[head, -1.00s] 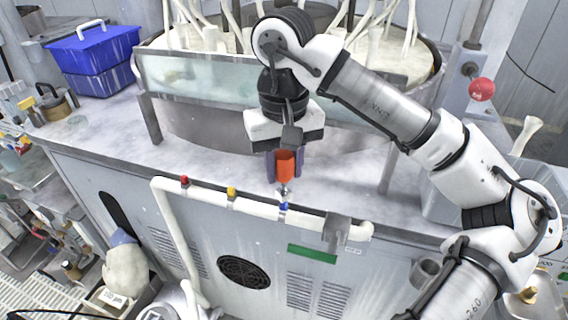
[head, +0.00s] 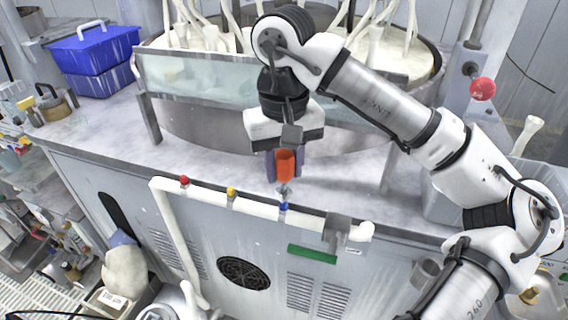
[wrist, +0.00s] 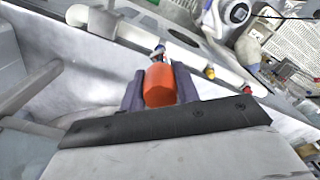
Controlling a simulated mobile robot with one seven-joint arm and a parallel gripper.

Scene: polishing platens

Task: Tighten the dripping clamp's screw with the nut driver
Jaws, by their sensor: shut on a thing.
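My gripper (head: 284,166) is shut on the orange handle of the nut driver (head: 286,164), held upright above the white pipe (head: 255,205). The nut driver also shows in the wrist view (wrist: 159,86), between the two purple-grey fingers. Its metal shaft points down at the blue-marked clamp (head: 283,207) on the pipe. The tip is at or just above that clamp; I cannot tell if it touches the screw. A yellow-marked clamp (head: 231,193) and a red-marked clamp (head: 184,181) sit further left on the pipe. I cannot make out which clamp drips.
A glass-fronted round tank (head: 200,80) with hoses stands behind my gripper. A blue box (head: 95,62) is at the back left of the bench. A grey bracket (head: 337,230) sits on the pipe to the right. The bench top (head: 200,165) left of my gripper is clear.

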